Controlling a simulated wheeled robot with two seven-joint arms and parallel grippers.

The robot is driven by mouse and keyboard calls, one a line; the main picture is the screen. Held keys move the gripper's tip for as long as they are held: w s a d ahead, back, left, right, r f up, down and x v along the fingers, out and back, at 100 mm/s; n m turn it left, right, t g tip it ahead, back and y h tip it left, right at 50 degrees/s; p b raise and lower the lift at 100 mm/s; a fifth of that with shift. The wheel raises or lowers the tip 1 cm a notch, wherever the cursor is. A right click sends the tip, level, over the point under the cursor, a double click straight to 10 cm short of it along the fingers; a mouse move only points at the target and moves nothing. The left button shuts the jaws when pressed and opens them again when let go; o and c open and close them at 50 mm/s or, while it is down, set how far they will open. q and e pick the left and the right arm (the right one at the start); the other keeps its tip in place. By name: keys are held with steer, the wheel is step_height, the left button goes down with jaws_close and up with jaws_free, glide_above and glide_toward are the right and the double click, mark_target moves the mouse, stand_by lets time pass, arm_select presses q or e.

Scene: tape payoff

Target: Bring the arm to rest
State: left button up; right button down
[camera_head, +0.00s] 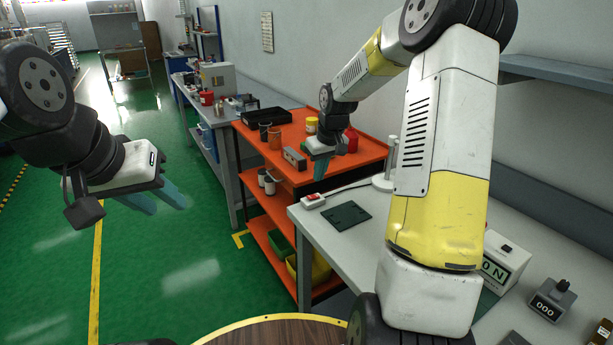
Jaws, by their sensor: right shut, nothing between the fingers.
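My right arm crosses the right half of the view, bent over the grey bench. Its gripper (320,168) is shut and empty, near the front edge of the orange cart. My left gripper (157,200) hangs over the green floor at the left, its two teal fingers apart with nothing between them. On the grey bench (338,262) are a dark green pad (349,216), a white box with a red switch (313,201) and a white post on a round base (384,182), partly behind my right arm.
The orange cart (372,150) holds cups, jars and a black tray (265,119). A force display (503,262) and a counter (552,301) stand at the right of the bench. A grey wall shelf (560,74) juts out at the upper right. The floor (190,265) at left is clear.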

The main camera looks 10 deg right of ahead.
steer(key=shift+s+r, duration=0.15)
steer(key=shift+r, duration=0.4)
steer(key=s+a+r+m+t, duration=0.1)
steer(key=s+a+r, duration=0.1)
steer(key=s+r, duration=0.95)
steer(key=s+a+r+m+t, duration=0.1)
steer(key=s, duration=0.8)
steer(key=s+a+r+m+t+y, duration=0.1)
steer(key=s+r, duration=0.1)
steer(key=s, duration=0.7)
steer(key=shift+s+a+r, duration=0.25)
steer(key=shift+s+a, duration=0.15)
